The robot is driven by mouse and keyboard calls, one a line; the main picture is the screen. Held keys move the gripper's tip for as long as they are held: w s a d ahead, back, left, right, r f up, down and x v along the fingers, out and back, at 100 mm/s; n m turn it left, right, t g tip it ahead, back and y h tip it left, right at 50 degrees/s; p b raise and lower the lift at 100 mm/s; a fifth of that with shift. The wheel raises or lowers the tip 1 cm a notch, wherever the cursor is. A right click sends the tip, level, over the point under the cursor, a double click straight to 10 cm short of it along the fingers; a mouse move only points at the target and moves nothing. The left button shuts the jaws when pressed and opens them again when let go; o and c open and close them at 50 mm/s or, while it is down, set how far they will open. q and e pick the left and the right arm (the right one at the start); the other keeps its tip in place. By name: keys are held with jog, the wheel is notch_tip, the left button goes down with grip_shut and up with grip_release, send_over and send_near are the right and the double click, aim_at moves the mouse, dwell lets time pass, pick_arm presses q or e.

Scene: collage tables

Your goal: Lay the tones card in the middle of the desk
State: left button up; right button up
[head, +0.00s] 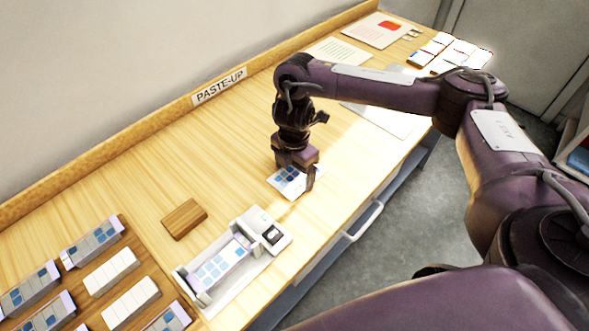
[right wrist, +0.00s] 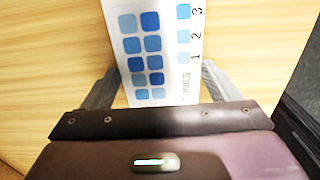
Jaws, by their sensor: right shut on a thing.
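The tones card (head: 287,182) is white with blue squares. My right gripper (head: 297,184) is shut on it over the middle part of the wooden desk (head: 150,175). In the right wrist view the card (right wrist: 163,45) sits between the two fingers of the gripper (right wrist: 157,88), with two columns of blue squares, the numbers 1, 2, 3 and partly hidden lettering. Its near end is hidden by the gripper body. I cannot tell if the card touches the desk. My left gripper is not in view.
A brown block (head: 184,219) lies left of the card. A pale tray (head: 210,305) near the front edge holds another blue-squared card. Several white and blue-marked blocks (head: 112,270) stand at lower left. Sheets (head: 338,52) lie at the far end. Bare wood surrounds the card.

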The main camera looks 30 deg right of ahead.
aim_at(294, 177)
jog(key=o, duration=0.9)
jog(key=shift+f, duration=0.15)
jog(key=shift+c, duration=0.2)
notch_tip(294, 177, up, 12)
jog(key=p, duration=0.3)
jog(key=shift+r+p, duration=0.2)
jog(key=shift+p, duration=0.15)
